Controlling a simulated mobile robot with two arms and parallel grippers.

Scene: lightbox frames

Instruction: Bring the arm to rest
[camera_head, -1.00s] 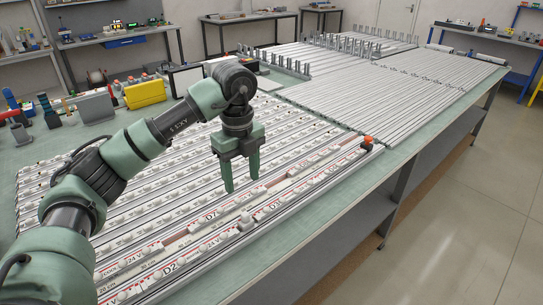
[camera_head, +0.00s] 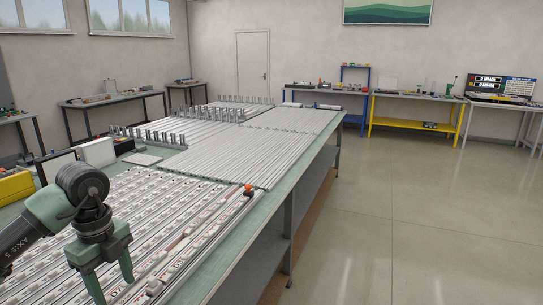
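My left arm comes in from the left, and its green gripper (camera_head: 112,285) hangs downward over the near part of the long table (camera_head: 212,285). Its two fingers are spread apart with nothing visible between them. The fingertips are close to the bottom edge of the picture, above rows of white labelled strips (camera_head: 165,205). My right arm and gripper do not show.
A small orange piece (camera_head: 248,188) sits at the end of a strip near the table's right edge. Plain metal rails (camera_head: 260,150) cover the far part. A yellow case (camera_head: 14,187) stands at the left. The floor (camera_head: 400,230) on the right is clear.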

